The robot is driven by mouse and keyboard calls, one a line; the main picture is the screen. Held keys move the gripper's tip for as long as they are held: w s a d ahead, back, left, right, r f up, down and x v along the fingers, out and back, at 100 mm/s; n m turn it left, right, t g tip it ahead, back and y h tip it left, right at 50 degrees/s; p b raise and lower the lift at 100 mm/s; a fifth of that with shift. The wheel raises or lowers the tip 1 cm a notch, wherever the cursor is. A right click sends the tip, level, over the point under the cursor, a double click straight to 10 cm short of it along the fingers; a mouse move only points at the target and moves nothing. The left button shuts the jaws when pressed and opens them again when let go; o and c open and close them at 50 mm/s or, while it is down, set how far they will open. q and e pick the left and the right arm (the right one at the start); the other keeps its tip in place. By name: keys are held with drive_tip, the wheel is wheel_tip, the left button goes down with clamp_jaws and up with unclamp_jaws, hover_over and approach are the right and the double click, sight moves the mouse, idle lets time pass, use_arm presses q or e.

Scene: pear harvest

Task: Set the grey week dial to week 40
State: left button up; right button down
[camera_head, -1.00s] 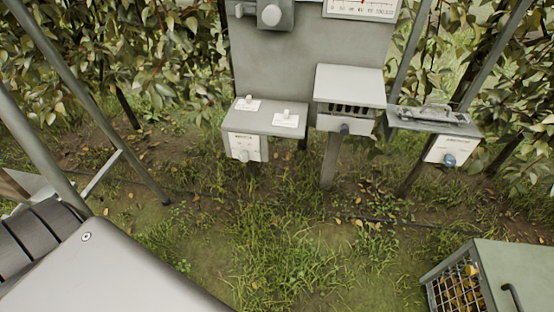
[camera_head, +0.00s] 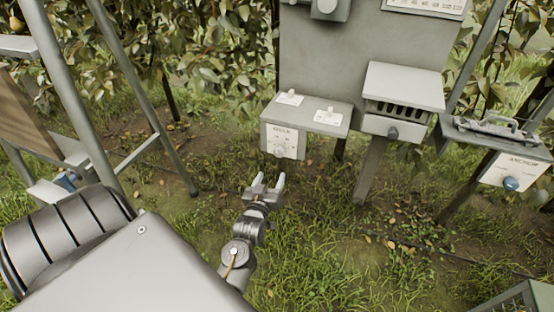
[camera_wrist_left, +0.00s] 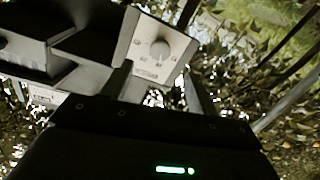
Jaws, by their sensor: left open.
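The grey week dial (camera_head: 280,152) is a round knob on a white plate (camera_head: 292,141) fixed to the front of a small grey box. It also shows in the left wrist view (camera_wrist_left: 159,49), on its pale plate beyond the fingers; the markings are too small to read. My left gripper (camera_head: 265,184) is open and empty, a little below and in front of the dial, apart from it. Its two fingers show in the left wrist view (camera_wrist_left: 157,82), with the plate beyond the gap between them. My right gripper is not in view.
To the right stand a slatted box (camera_head: 404,88) with a dark knob and a shelf with a blue knob (camera_head: 511,184). Metal poles (camera_head: 65,90) rise at left. Grass below is open.

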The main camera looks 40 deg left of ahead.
use_arm(q)
drive_tip(key=b, duration=0.3)
approach(278, 154)
drive_tip(key=w, duration=0.3)
drive_tip(key=b+x, duration=0.1)
drive_tip(key=x, duration=0.1)
drive_tip(key=a+b+x, duration=0.1)
drive_tip(key=x, duration=0.2)
drive_tip(key=shift+w+a, duration=0.2)
drive_tip(key=shift+w, duration=0.1)
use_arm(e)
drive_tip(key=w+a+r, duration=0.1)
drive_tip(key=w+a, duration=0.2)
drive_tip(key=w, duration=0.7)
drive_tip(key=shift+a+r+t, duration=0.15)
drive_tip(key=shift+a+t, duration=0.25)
